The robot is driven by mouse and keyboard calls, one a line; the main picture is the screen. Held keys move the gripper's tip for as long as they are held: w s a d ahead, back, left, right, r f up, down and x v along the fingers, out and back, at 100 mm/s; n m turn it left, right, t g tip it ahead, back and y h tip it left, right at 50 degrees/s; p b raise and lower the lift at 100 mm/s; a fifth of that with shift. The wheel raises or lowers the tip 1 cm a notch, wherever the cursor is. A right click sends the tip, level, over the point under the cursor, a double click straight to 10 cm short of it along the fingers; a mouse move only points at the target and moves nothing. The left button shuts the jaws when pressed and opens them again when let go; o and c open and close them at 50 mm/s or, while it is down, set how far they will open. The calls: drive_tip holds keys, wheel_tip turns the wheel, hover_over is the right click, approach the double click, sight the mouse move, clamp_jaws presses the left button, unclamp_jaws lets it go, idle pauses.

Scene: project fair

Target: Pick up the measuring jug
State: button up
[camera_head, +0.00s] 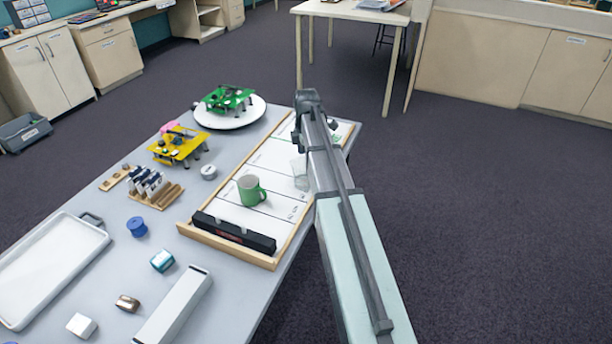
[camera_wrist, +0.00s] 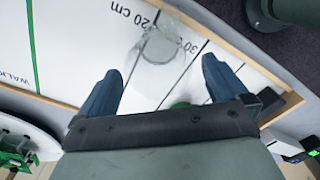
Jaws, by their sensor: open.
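The measuring jug (camera_head: 299,172) is a clear, see-through vessel standing on the white marked board (camera_head: 270,157), beside my arm in the head view. It also shows in the wrist view (camera_wrist: 159,46), just beyond the fingertips and roughly between them. My gripper (camera_wrist: 161,72) is open, its two dark blue fingers spread with nothing between them. In the head view my gripper (camera_head: 299,132) is partly hidden by my own arm, above the far part of the board. I cannot tell its exact height over the board.
A green mug (camera_head: 251,190) stands left of the jug, with a black case (camera_head: 234,232) at the board's near end. A green model (camera_head: 229,98) on a white round stand (camera_head: 205,116) and a yellow model (camera_head: 178,146) are farther left. A white tray (camera_head: 45,272) lies near left.

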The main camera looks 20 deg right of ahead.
drive_tip(key=shift+w+f, duration=0.2)
drive_tip(key=shift+f, duration=2.5)
drive_tip(key=shift+c, duration=0.5)
drive_tip(key=c, duration=0.9)
drive_tip(key=shift+o, duration=0.2)
drive_tip(key=shift+r, duration=0.3)
drive_tip(key=shift+r, duration=4.45)
drive_tip(key=w+a+f+n, duration=0.1)
drive_tip(key=w+a+f, duration=0.1)
drive_tip(key=w, duration=1)
drive_tip(key=shift+a+f, duration=0.15)
drive_tip(key=shift+f, duration=3.1)
